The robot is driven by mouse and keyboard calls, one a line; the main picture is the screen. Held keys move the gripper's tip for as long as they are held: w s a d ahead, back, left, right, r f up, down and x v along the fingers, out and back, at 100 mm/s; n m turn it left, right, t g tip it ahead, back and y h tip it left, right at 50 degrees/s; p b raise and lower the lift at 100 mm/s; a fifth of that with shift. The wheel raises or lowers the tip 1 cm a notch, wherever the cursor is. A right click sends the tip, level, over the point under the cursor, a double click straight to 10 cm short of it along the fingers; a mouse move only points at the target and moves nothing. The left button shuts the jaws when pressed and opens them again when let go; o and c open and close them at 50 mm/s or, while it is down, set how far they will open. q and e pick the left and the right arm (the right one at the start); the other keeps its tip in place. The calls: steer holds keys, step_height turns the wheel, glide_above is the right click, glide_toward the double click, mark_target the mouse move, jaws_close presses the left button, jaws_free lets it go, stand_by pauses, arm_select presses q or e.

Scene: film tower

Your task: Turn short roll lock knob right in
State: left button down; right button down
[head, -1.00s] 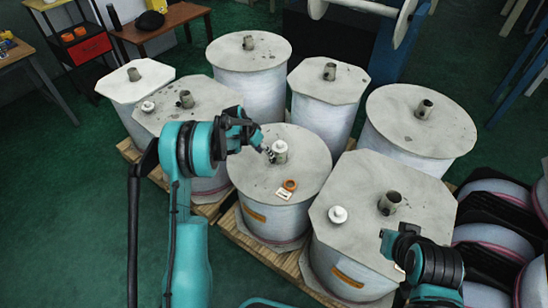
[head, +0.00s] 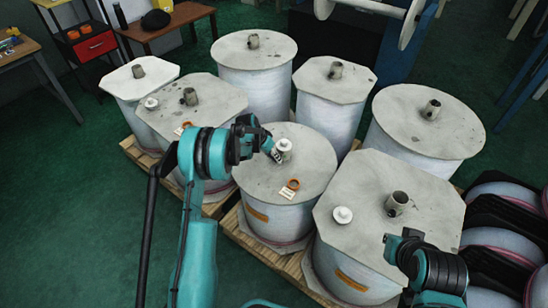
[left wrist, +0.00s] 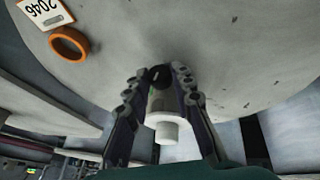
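A white lock knob (head: 284,147) sits at the centre post of the short round-topped roll (head: 305,172) in the middle of the group. My left gripper (head: 275,153) is low over that roll's top, beside the knob. In the left wrist view the two fingers (left wrist: 160,82) stand apart, one on each side of the white knob (left wrist: 163,112); firm contact is not visible. An orange ring (left wrist: 69,44) and a tag reading 2046 (left wrist: 45,12) lie on the same top. My right gripper (head: 392,250) is at the lower right, partly seen, its fingers unclear.
Several grey-topped rolls stand close around on wooden pallets. White knobs also sit on the left octagonal roll (head: 151,103) and the front right roll (head: 343,214). Black racks with rolls (head: 500,215) stand at the right. Green floor is open at left.

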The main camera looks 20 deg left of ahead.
arm_select(q)
steer(key=shift+y, duration=0.3)
steer(key=shift+s+d+m+t+y, duration=0.1)
steer(key=shift+d+m+t+y, duration=0.15)
steer(key=shift+y, duration=0.3)
steer(key=shift+s+d+m+t+y, duration=0.15)
steer(key=shift+t+y, duration=0.1)
steer(key=shift+y, duration=0.3)
steer(key=y, duration=0.1)
steer(key=t+y, duration=0.1)
steer(key=y, duration=0.1)
steer(key=shift+d+m, duration=0.3)
steer(key=y, duration=0.1)
steer(key=t+y, duration=0.1)
steer(key=m+t+y, duration=0.1)
steer(key=y, duration=0.1)
steer(key=shift+d+f, duration=0.3)
steer(key=shift+s+f+m+t+y, duration=0.15)
steer(key=shift+t+y, duration=0.25)
steer(key=shift+y, duration=0.3)
steer(key=shift+f+m+t+y, duration=0.15)
steer(key=shift+t+y, duration=0.25)
steer(key=shift+y, duration=0.3)
steer(key=c, duration=1.3)
jaws_free()
steer(key=shift+r, duration=0.1)
